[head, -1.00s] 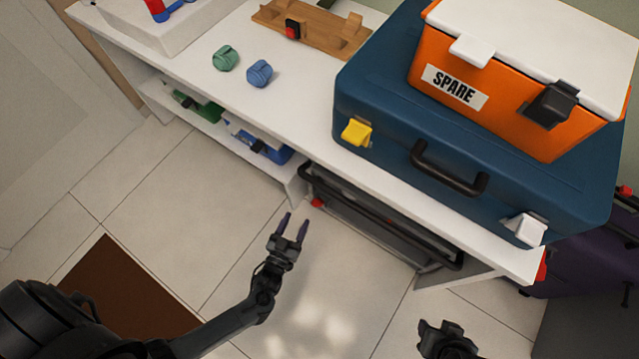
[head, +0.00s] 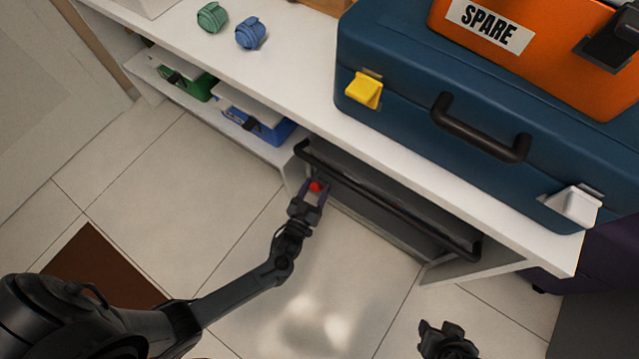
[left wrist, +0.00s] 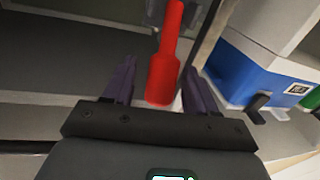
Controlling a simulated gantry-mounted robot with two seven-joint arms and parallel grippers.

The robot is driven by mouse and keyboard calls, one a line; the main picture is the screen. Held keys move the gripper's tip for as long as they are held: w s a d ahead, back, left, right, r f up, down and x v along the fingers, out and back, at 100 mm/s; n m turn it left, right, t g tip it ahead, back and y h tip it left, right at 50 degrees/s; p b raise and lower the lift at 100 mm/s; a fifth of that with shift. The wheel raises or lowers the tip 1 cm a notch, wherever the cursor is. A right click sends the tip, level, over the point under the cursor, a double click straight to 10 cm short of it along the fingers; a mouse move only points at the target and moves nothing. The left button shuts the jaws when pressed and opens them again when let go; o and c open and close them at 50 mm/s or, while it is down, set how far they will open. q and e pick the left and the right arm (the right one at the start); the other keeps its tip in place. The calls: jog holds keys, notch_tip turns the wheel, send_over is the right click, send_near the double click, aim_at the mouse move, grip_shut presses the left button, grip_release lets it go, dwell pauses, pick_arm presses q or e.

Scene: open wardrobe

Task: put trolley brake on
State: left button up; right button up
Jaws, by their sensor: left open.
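The trolley (head: 385,208) is a dark grey frame with a black handle bar, under the white counter in the head view. A red lever, the brake (head: 316,187), shows at its left end. In the left wrist view the red brake lever (left wrist: 163,75) has a wide near end and a narrow far part. My left gripper (head: 314,190) is open with its fingers on either side of the red lever. In the left wrist view the left gripper (left wrist: 158,90) has the lever between its fingers, apparently without gripping it. My right gripper (head: 446,340) is at the bottom edge; its fingers are unclear.
A blue case (head: 420,110) with an orange box (head: 545,50) marked SPARE stands on the counter (head: 290,75). Green (head: 195,88) and blue (head: 255,120) boxes sit on the low shelf left of the trolley. The tiled floor in front is clear apart from a brown mat (head: 100,270).

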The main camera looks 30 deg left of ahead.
pick_arm(q)
jog(key=shift+w+a+f+b, duration=0.1)
jog(key=shift+w+b, duration=0.3)
jog(key=shift+w, duration=0.65)
jog(key=shift+w+a, duration=0.25)
jog(key=shift+w, duration=0.3)
jog(key=shift+s+d, duration=0.1)
jog(key=shift+d, duration=0.05)
jog(key=shift+c, duration=0.3)
grip_shut()
